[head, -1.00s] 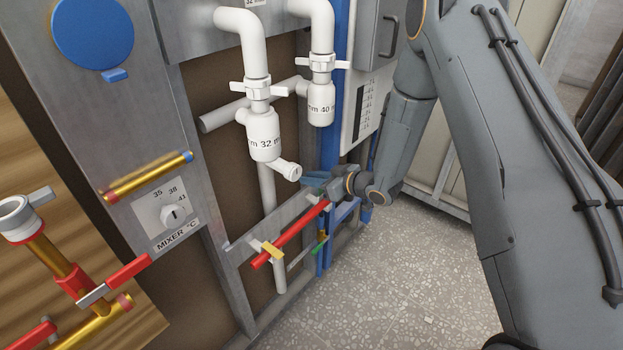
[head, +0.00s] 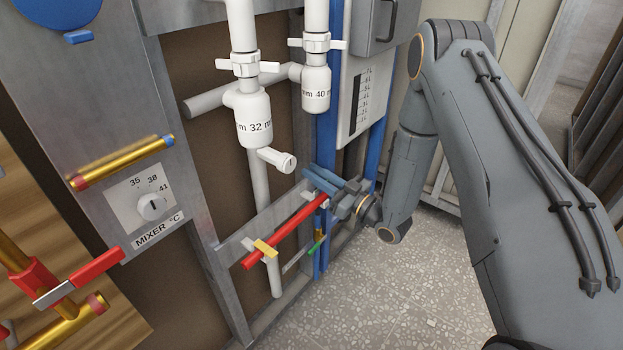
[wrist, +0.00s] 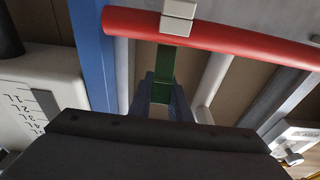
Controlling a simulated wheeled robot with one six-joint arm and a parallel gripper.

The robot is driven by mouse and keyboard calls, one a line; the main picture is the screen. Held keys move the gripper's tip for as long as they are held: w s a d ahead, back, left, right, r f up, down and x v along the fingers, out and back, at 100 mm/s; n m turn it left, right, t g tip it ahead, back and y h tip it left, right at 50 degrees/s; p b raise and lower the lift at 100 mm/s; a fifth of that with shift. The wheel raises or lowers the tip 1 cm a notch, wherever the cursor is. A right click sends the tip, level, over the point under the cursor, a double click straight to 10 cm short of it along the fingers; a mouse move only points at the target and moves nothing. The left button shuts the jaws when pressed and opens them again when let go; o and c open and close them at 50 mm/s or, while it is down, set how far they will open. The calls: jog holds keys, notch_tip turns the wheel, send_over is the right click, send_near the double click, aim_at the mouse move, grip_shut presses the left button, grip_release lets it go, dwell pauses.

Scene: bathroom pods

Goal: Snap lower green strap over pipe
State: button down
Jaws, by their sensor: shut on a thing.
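The red pipe (head: 290,232) slopes along the metal rail low on the frame, and it crosses the top of the wrist view (wrist: 235,40). A green strap (wrist: 165,68) runs from beside the white clip (wrist: 178,18) at the pipe down between my fingers. My gripper (wrist: 163,97) is shut on this strap, just off the pipe. In the head view my gripper (head: 343,198) is at the right end of the pipe. A small green piece (head: 317,245) hangs under the pipe there; I cannot tell if it is the same strap. The strap's gripped end is partly hidden.
A yellow strap (head: 265,248) sits across the pipe's lower left end. A white drain trap (head: 253,118) with a side outlet hangs above. A blue upright (head: 326,150) stands behind my gripper. The speckled floor (head: 400,290) at the right is clear.

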jog(key=shift+s+d+f+t+y+b, duration=0.1)
jog(key=shift+s+d+t+y+b, duration=0.5)
jog(key=shift+y+b, duration=0.4)
jog(key=shift+w, duration=0.15)
jog(key=c, duration=1.6)
grip_release()
jog(key=shift+c, duration=0.2)
jog(key=v, duration=0.3)
jog(key=p+v, duration=0.4)
jog(key=p, duration=0.3)
jog(key=shift+s+d+f+p, duration=0.15)
jog(key=shift+s+p, duration=0.1)
jog(key=shift+p, duration=0.15)
